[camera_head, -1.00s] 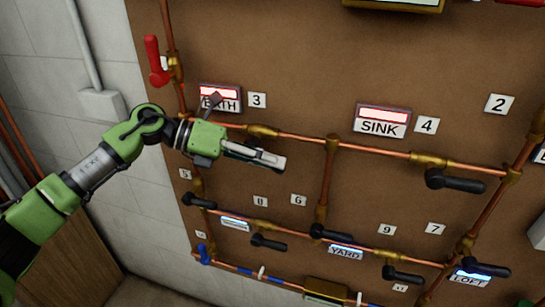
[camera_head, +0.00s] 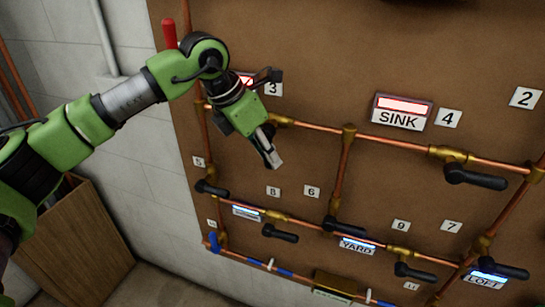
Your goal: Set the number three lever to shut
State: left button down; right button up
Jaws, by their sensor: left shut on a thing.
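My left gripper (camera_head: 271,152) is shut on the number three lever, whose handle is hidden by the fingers. The fingers point down and slightly right, across the upper copper pipe. The brass valve body (camera_head: 279,121) shows just right of the gripper, below the white number 3 plate (camera_head: 273,89). The red-lit sign (camera_head: 246,79) beside the plate is mostly covered by my arm. My right gripper is not in view.
The number 4 lever (camera_head: 474,177) is black and lies along its pipe, below the red-lit SINK sign (camera_head: 400,111). A red handle (camera_head: 169,33) stands close behind my arm.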

pick_arm(q)
jog(key=shift+w+a+y, duration=0.1)
jog(key=shift+a+y, duration=0.15)
jog(key=shift+y, duration=0.25)
jog(key=c, duration=1.9)
grip_release()
jog(key=shift+a, duration=0.1)
jog(key=v, duration=1.2)
